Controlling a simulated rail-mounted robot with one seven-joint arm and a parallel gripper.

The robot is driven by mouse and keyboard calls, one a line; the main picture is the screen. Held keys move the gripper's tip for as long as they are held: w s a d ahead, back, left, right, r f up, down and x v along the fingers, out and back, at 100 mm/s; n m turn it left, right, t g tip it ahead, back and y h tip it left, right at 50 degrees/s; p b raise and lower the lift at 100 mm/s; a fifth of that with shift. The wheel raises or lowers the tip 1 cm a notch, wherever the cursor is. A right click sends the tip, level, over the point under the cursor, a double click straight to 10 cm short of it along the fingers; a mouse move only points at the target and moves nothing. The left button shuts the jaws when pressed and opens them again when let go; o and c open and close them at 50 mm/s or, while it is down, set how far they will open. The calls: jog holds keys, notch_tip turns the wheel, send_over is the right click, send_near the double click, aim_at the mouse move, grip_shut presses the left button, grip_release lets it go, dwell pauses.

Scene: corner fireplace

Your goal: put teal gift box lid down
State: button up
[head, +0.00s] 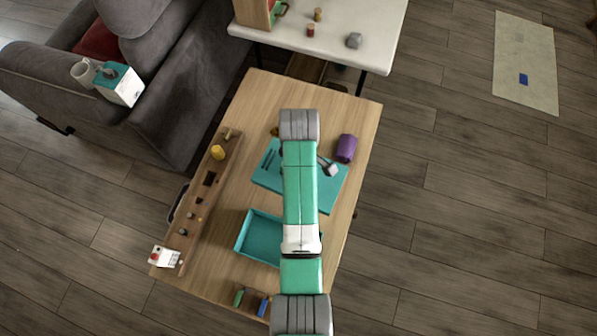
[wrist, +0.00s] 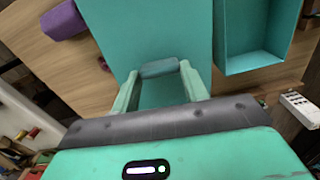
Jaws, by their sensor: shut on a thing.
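The teal gift box lid (head: 332,190) is a flat teal panel in the middle of the wooden table, partly hidden under my arm in the head view. It fills the upper middle of the wrist view (wrist: 150,28). My gripper (wrist: 158,70) is shut on the lid, its two fingers either side of a small teal raised piece. I cannot tell whether the lid touches the table. The open teal box (head: 243,243) lies nearer the table's front, apart from the lid; it shows at the upper right of the wrist view (wrist: 252,62).
A purple cylinder (head: 346,148) stands close to the lid's far right corner. A brown tray (head: 209,180) with small items runs along the table's left edge. The grey armchair (head: 165,85) borders the table's back left.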

jog(key=shift+s+f+n, duration=0.1)
jog(key=shift+f+n, duration=0.5)
jog(key=shift+f, duration=0.1)
jog(key=shift+f+b, duration=1.6)
jog(key=shift+f, duration=3.45)
jog(key=o, duration=1)
notch_tip(320, 180, up, 12)
jog(key=p, duration=0.3)
jog(key=shift+a+r+p, duration=0.1)
jog(key=shift+r+p, duration=0.05)
jog(key=shift+p, duration=0.15)
